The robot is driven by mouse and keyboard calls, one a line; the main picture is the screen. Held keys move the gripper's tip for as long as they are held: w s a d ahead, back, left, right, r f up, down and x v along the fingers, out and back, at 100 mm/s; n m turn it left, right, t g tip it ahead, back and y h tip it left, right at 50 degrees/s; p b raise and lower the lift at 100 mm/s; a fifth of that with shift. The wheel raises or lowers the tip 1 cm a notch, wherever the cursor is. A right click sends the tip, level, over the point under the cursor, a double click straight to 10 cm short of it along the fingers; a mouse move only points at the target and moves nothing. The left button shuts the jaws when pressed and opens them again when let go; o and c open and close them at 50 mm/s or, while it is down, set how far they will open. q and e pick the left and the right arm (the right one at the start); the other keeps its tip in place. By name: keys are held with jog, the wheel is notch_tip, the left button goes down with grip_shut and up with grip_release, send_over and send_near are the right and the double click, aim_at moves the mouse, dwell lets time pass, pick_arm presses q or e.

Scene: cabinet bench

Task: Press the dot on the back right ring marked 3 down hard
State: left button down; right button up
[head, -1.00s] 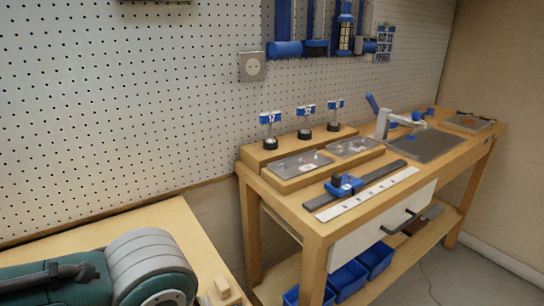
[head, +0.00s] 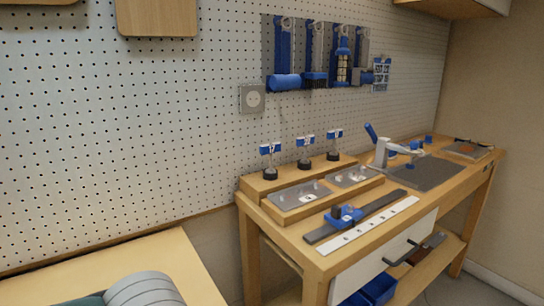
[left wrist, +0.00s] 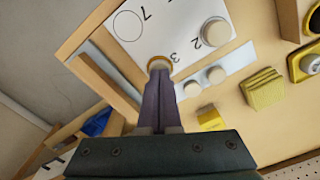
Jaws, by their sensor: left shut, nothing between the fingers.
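In the left wrist view a white sheet (left wrist: 180,38) carries printed numbers and rings. A yellow-orange ring (left wrist: 152,62) lies beside the printed 3, with a pale dot (left wrist: 160,64) inside it. My left gripper (left wrist: 158,75) is shut and empty, its tips at the edge of this ring and partly covering it. I cannot tell whether the tips touch the dot. A pale round disc (left wrist: 216,31) sits near the 2, and an empty drawn circle (left wrist: 128,26) is near the 7. The head view shows neither the sheet nor a gripper.
Pale discs (left wrist: 215,75) stand on a strip beside the sheet, with a yellow ribbed block (left wrist: 263,88) to the right. In the head view a wooden workbench (head: 318,258) holds metal trays (head: 300,195), blue-tagged stands (head: 305,150) and a desk arm (head: 382,150).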

pick_arm(q)
jog(key=shift+s+f+p, duration=0.1)
jog(key=shift+f+p, duration=0.05)
jog(key=shift+p, duration=0.65)
dwell(1.9)
notch_tip(320, 180, up, 11)
jog(key=p, duration=1.1)
jog(key=shift+p, duration=0.35)
jog(key=s+d+r+m+h, duration=0.3)
jog(key=s+d+r, duration=0.1)
jog(key=s+d, duration=0.25)
jog(key=s+a+r+t+y, duration=0.1)
jog(key=s+a+r+t, duration=0.15)
jog(key=a+r, duration=0.4)
jog(key=s+a+r+t+y, duration=0.1)
jog(key=s+a+r+y, duration=0.15)
jog(key=a, duration=0.65)
notch_tip(320, 180, up, 31)
jog(key=p, duration=3)
jog(key=shift+s+a+f+h, duration=0.15)
jog(key=shift+s+h, duration=0.15)
jog(key=shift+h, duration=0.05)
